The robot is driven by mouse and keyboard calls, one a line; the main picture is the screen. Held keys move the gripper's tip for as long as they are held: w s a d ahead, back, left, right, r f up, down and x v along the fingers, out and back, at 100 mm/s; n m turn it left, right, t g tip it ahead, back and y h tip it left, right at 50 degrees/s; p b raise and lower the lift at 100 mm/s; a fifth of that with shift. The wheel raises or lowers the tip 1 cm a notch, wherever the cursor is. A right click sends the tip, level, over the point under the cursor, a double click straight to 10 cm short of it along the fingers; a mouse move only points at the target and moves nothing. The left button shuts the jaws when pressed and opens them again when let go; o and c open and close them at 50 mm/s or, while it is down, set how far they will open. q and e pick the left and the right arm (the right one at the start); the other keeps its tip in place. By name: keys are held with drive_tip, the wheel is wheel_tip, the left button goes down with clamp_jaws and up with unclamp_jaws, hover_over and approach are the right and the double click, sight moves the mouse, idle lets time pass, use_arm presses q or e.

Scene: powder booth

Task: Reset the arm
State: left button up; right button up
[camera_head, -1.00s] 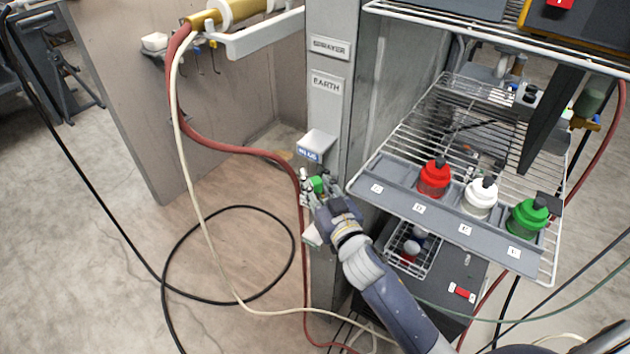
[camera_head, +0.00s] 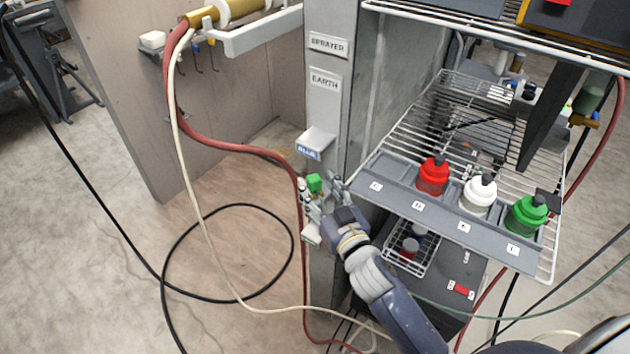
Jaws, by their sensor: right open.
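My right gripper (camera_head: 322,193) is open at the grey post (camera_head: 329,125), just below a small bracket with a blue label (camera_head: 308,151). A green piece (camera_head: 315,183) shows beside its fingers on the post. Whether the fingers touch it I cannot tell. The right arm comes up from the lower right. My left gripper is not in view.
A wire shelf with a grey tray (camera_head: 377,188) stands right of the post, holding a red bottle (camera_head: 433,177), a white bottle (camera_head: 479,196) and a green bottle (camera_head: 527,215). A red hose (camera_head: 220,143) and black cable (camera_head: 205,215) hang or lie left. A small wire basket (camera_head: 400,254) sits below the shelf.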

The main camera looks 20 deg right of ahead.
drive_tip(key=shift+s, duration=2.55)
drive_tip(key=s+d+f+g, duration=0.1)
drive_tip(key=s+f+g, duration=0.25)
drive_tip(key=f, duration=0.95)
drive_tip(key=s+d+f+g+h, duration=0.1)
drive_tip(key=s+f+g, duration=0.3)
drive_tip(key=f, duration=0.9)
drive_tip(key=s+d+f+g, duration=0.15)
drive_tip(key=s+f, duration=0.35)
drive_tip(key=f, duration=0.8)
drive_tip(key=s+f+g, duration=0.2)
drive_tip(key=s+f, duration=0.4)
drive_tip(key=s, duration=0.4)
drive_tip(key=s+d+f+g, duration=0.1)
drive_tip(key=s+f+g, duration=0.2)
drive_tip(key=s, duration=0.7)
drive_tip(key=s+d+f+n+g, duration=0.1)
drive_tip(key=s+f+g, duration=0.2)
drive_tip(key=s+f, duration=0.5)
drive_tip(key=shift+s+d+f+h, duration=0.3)
drive_tip(key=shift+s+h, duration=0.1)
drive_tip(key=shift+s, duration=0.8)
